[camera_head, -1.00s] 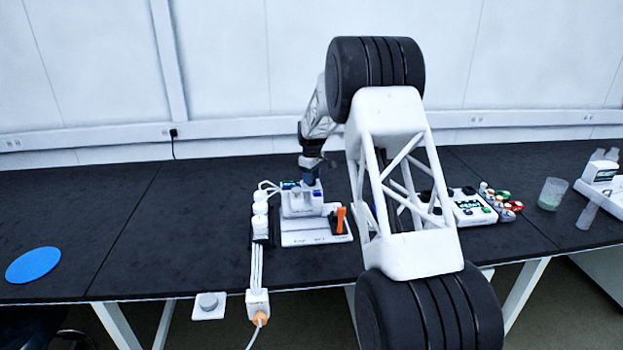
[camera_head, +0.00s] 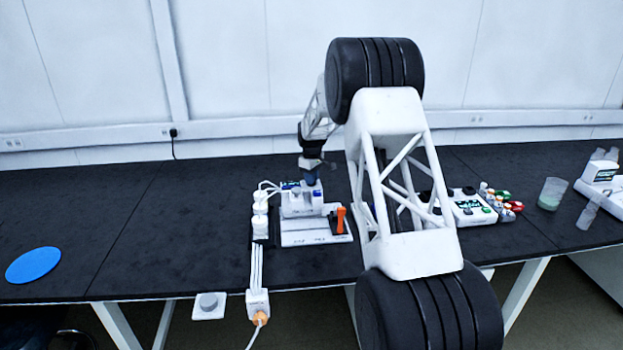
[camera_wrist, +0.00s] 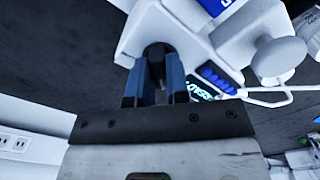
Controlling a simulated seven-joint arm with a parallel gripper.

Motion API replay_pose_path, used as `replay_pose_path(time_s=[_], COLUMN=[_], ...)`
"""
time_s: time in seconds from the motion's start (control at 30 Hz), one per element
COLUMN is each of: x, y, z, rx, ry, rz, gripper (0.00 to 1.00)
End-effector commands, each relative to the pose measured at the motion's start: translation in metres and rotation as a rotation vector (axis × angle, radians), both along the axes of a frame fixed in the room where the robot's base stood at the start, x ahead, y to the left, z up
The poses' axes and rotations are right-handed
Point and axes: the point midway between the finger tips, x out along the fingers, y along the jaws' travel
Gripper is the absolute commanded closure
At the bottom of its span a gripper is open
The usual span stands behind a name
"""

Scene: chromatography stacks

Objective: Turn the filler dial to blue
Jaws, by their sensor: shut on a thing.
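The filler (camera_head: 300,204) is a white machine on a white base plate (camera_head: 310,238), with an orange lever (camera_head: 341,219) at its right. In the wrist view, my gripper (camera_wrist: 156,82) has two blue fingers shut on a dark dial (camera_wrist: 157,52) on the filler's white body (camera_wrist: 170,28). In the head view my gripper (camera_head: 311,178) comes down on the filler's top from behind. The fingers cover much of the dial, and I cannot tell which colour it points to. A small lit display (camera_wrist: 201,92) shows beside the fingers.
A white device with buttons (camera_head: 470,207), coloured vials (camera_head: 505,205) and a beaker (camera_head: 552,193) stand to the right. A blue disc (camera_head: 33,265) lies far left, with clear table between.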

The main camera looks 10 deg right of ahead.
Motion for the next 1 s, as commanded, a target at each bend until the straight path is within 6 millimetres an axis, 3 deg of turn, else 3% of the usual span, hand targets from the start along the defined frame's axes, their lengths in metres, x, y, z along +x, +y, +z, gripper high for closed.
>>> replay_pose_path(time_s=[0.37, 1.0], x=[-0.0001, -0.0002], y=[0.0001, 0.0001], z=[0.0005, 0.0001], rx=[0.000, 0.000], ry=[0.000, 0.000], rz=[-0.168, -0.703], gripper=[1.00, 1.00])
